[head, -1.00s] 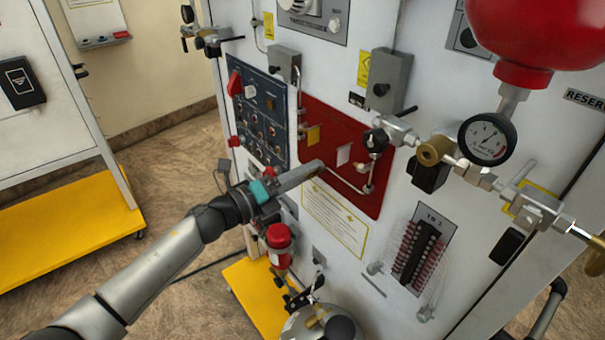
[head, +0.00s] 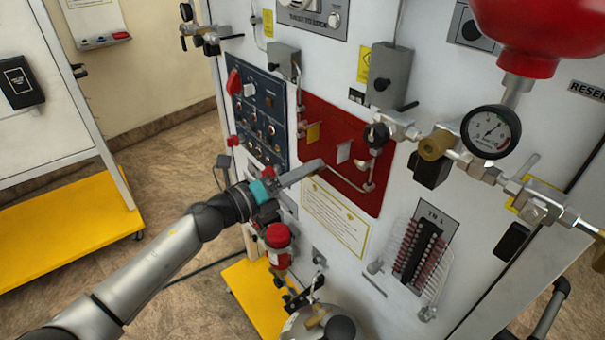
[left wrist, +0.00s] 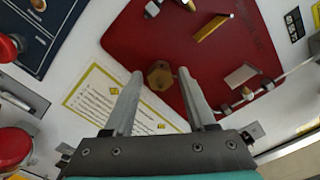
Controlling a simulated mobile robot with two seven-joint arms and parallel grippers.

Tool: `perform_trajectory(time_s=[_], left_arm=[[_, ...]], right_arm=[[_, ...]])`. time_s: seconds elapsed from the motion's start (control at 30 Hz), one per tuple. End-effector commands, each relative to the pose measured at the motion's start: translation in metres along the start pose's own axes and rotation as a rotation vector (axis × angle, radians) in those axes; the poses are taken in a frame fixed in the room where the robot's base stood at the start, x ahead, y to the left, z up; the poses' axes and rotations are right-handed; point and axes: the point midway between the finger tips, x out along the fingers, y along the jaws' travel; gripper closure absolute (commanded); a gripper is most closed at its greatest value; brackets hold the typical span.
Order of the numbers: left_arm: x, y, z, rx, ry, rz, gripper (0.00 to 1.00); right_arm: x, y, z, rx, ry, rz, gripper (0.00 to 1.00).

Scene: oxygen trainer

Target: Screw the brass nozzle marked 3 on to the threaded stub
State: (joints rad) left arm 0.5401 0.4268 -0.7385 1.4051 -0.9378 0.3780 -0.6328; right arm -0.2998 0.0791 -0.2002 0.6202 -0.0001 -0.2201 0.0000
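My left gripper (left wrist: 160,73) is open in the left wrist view, its two grey fingers spread. A brass hexagonal piece (left wrist: 160,76) shows between the fingertips, with a visible gap on both sides, in front of the lower edge of the red panel (left wrist: 125,45). I cannot read a number on it or tell whether it is the nozzle marked 3. In the head view the left gripper (head: 318,167) reaches to the lower left of the red panel (head: 345,185), hiding the brass piece. I cannot make out the threaded stub. My right gripper is not in view.
A white instruction card (head: 335,217) lies below the red panel. A red-topped bottle (head: 278,240) stands under my left wrist. A pressure gauge (head: 491,132) and brass fitting (head: 436,146) stick out at the right. Floor (head: 185,295) is open at lower left.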

Motion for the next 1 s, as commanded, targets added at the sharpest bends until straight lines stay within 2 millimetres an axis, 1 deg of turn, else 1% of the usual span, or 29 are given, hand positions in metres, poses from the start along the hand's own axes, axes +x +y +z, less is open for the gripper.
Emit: perform_trajectory(time_s=[0.03,0.1,0.13,0.37,0.47,0.53,0.67,0.8,1.0], left_arm=[[0.000,0.000,0.000,-0.001,0.000,-0.001,0.37],[0.000,0.000,0.000,-0.002,0.000,-0.001,0.29],[0.000,0.000,0.000,-0.002,0.000,-0.001,0.28],[0.000,0.000,0.000,-0.003,0.000,0.000,0.28],[-0.005,0.001,0.000,-0.004,0.000,0.001,0.28],[-0.013,0.001,0.000,-0.004,0.000,0.002,0.28],[-0.036,0.002,-0.001,-0.003,0.002,0.003,0.28],[-0.069,0.002,-0.001,-0.004,0.001,0.004,0.28],[-0.112,0.002,-0.001,-0.003,0.002,0.003,0.28]], right_arm=[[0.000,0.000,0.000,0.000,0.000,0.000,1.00],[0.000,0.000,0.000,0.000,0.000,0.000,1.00],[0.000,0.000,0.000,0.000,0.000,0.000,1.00],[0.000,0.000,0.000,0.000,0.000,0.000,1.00],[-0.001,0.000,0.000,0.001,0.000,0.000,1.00],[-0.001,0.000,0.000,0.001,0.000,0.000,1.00],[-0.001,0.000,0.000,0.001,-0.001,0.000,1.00],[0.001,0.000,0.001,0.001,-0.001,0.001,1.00],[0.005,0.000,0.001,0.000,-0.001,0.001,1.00]])
